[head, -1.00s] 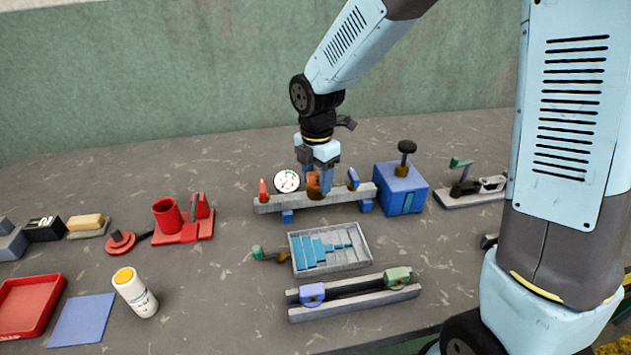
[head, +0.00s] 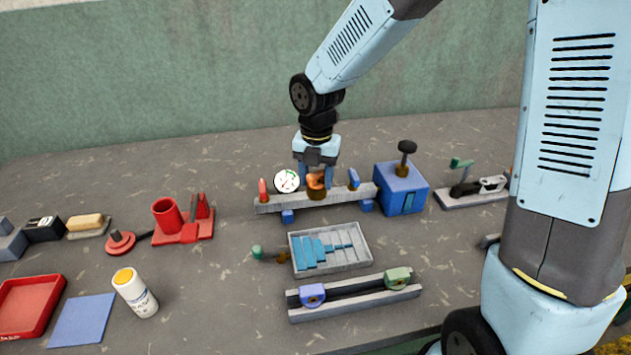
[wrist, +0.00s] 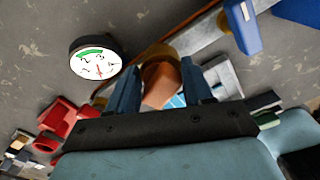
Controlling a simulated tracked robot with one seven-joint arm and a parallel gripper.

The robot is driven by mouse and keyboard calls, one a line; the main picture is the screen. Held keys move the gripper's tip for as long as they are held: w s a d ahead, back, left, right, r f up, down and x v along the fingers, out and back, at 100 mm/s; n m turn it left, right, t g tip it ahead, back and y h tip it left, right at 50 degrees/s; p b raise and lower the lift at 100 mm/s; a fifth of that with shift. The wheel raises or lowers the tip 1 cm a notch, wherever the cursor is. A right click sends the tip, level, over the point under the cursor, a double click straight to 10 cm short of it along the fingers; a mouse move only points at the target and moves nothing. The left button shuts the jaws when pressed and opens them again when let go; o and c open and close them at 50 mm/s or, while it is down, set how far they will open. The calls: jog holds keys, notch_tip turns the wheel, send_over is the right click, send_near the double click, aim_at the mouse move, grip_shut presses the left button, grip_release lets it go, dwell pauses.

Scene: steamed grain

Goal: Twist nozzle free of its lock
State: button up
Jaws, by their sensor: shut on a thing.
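The nozzle (head: 316,181) is an orange-brown piece at the middle of a grey rail (head: 285,202), on a darker brown round seat. My gripper (head: 316,180) is over the rail, pointing down, its blue fingers on either side of the nozzle. In the wrist view the nozzle (wrist: 160,85) sits between the two fingers, and my gripper (wrist: 163,88) is shut on it. The brown seat (wrist: 162,52) shows just beyond it. The nozzle's lower part is partly hidden, so I cannot tell how it is locked.
A round white gauge (head: 286,181) stands close left of my gripper, with a red peg (head: 263,190) beyond. A blue lever (head: 354,179) and blue box (head: 401,189) stand to the right. A stepped tray (head: 365,262) lies in front.

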aim_at(317, 173)
jog(key=n, duration=0.4)
jog(key=shift+s+n, duration=0.15)
jog(key=shift+n, duration=0.25)
jog(key=shift+a+n, duration=0.15)
jog(key=shift+n, duration=0.65)
jog(key=o, duration=0.7)
jog(key=shift+c, duration=0.2)
jog(key=o, duration=0.7)
jog(key=shift+r, duration=3.5)
jog(key=shift+d, duration=0.2)
